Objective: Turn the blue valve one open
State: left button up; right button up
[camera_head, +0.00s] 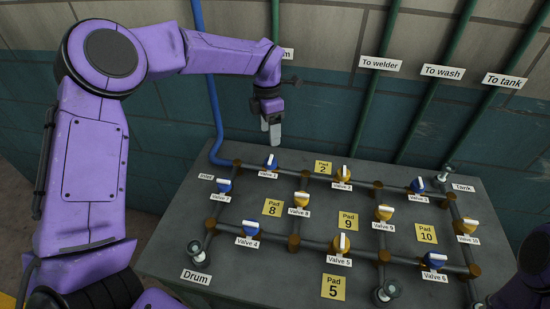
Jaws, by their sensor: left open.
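The blue valve one (271,162), labelled "Valve 1", sits on the back pipe run of the grey table, towards its left end. It has a blue body with a pale handle on top. My left gripper (270,131) points down above and behind it in the picture, with its pale fingers apart and empty. The fingertips show a gap to the valve and do not seem to touch it. My right gripper does not show; a purple part of mine (528,280) is at the lower right edge.
Blue valves seven (224,185) and four (250,229) and yellow valve eight (301,198) stand nearby on the pipes. A blue pipe (213,110) rises left of my left gripper. Green pipes run up the wall behind the table (215,255).

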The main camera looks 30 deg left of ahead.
aim_at(271, 158)
pick_arm(q)
jog(key=f+p, duration=0.1)
jog(key=f, duration=0.2)
jog(key=f+p, duration=0.1)
jog(key=f, duration=0.5)
jog(key=shift+s+d+f+p, duration=0.2)
jog(key=shift+d+p, duration=0.05)
jog(key=shift+p, duration=0.15)
jog(key=shift+f, duration=0.5)
jog(key=c, duration=1)
jog(key=shift+c, duration=0.2)
